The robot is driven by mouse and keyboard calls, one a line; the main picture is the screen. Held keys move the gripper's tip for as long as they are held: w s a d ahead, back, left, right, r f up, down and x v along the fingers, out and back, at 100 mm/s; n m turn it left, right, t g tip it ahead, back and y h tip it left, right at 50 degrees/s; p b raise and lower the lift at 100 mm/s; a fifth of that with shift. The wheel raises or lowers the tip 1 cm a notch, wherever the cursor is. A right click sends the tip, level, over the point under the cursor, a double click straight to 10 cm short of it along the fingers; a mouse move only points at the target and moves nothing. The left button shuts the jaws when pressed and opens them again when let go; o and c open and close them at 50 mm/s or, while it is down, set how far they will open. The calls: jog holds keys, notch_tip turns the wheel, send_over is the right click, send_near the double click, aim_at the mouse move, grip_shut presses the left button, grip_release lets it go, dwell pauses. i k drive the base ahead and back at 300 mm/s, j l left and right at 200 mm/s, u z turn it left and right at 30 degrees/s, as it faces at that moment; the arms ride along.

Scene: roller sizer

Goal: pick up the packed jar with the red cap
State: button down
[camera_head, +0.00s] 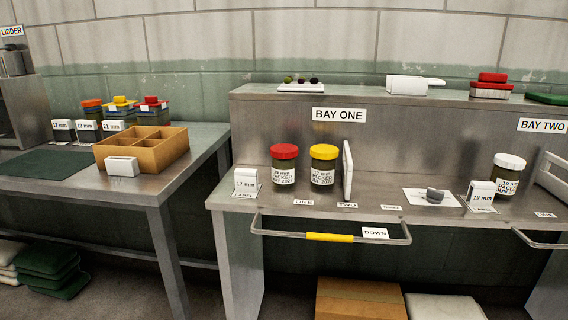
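The packed jar with the red cap (284,165) stands upright on the steel bench of Bay One, above the label ONE. It has a dark green body and a white label reading PACKED. A similar jar with a yellow cap (323,167) stands close to its right, above the label TWO. A small gap seems to separate the two jars. My gripper is not in view.
A 17 mm sign (246,182) stands left of the red-capped jar. An upright white panel (347,170) stands right of the yellow-capped jar. A rail (330,238) runs along the bench front. A wooden divided box (141,152) sits on the left table.

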aim_at(284, 159)
jog(key=l+u, duration=0.15)
jog(key=u, duration=0.3)
jog(key=i+l+u, duration=0.1)
jog(key=u, duration=0.35)
jog(key=l+u, duration=0.25)
jog(key=l, duration=0.35)
jog(key=k+l+u, duration=0.1)
jog(key=l+u, duration=0.2)
jog(key=l, duration=0.7)
jog(key=k+l, duration=0.1)
jog(key=l, duration=0.35)
